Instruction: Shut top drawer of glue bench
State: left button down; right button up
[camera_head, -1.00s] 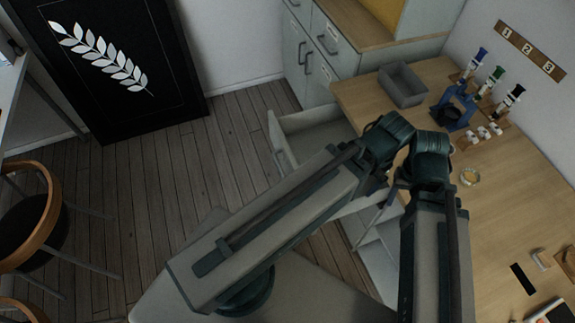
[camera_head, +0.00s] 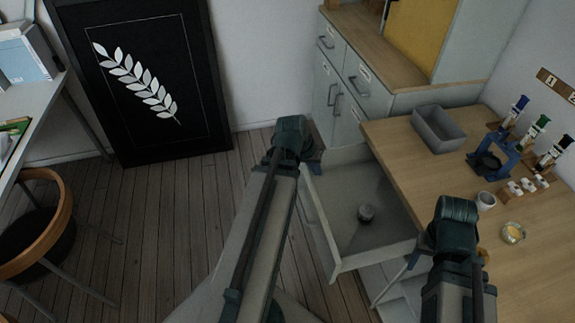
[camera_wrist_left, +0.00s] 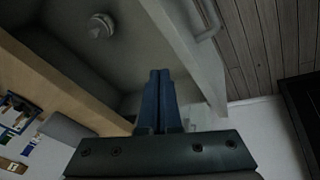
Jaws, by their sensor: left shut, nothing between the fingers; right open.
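The glue bench (camera_head: 400,150) has its top drawer (camera_head: 345,264) pulled out, with its front panel and handle facing left. A small round grey object (camera_head: 366,213) lies in the drawer; it also shows in the left wrist view (camera_wrist_left: 100,26). My left gripper (camera_head: 314,160) is at the far end of the drawer front. In the left wrist view its blue fingers (camera_wrist_left: 158,76) are together and empty, seen over the drawer near its front panel (camera_wrist_left: 190,45). Whether they touch it I cannot tell. My right gripper (camera_head: 414,257) is mostly hidden below its wrist, by the drawer's near right corner.
A grey cabinet (camera_head: 345,75) stands behind the drawer. The floor left of the drawer is clear up to a chair (camera_head: 50,225).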

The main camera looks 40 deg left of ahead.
aim_at(358, 145)
pick_arm(q)
jog(key=s+a+f+n+t+y+b, duration=0.1)
jog(key=s+a+n+t+b, duration=0.1)
jog(key=a, duration=0.6)
jog(key=s+a+f+n+t+y+b, duration=0.1)
jog(key=s+a+n, duration=0.15)
jog(key=a, duration=0.65)
jog(key=w+d+f+b, duration=0.2)
jog(key=w+f+b, duration=0.5)
jog(key=w+b, duration=0.1)
jog(key=shift+w+f, duration=0.2)
jog(key=shift+w, duration=0.45)
jog(key=w+d, duration=0.5)
jog(key=w, duration=0.2)
jog(key=w+d, duration=0.6)
jog(key=w, duration=0.1)
jog(key=w+d, duration=0.5)
jog(key=w, duration=0.2)
jog(key=shift+w+d, duration=0.15)
jog(key=shift+d, duration=0.1)
jog(key=shift+w+d, duration=0.2)
jog(key=shift+w+d, duration=0.1)
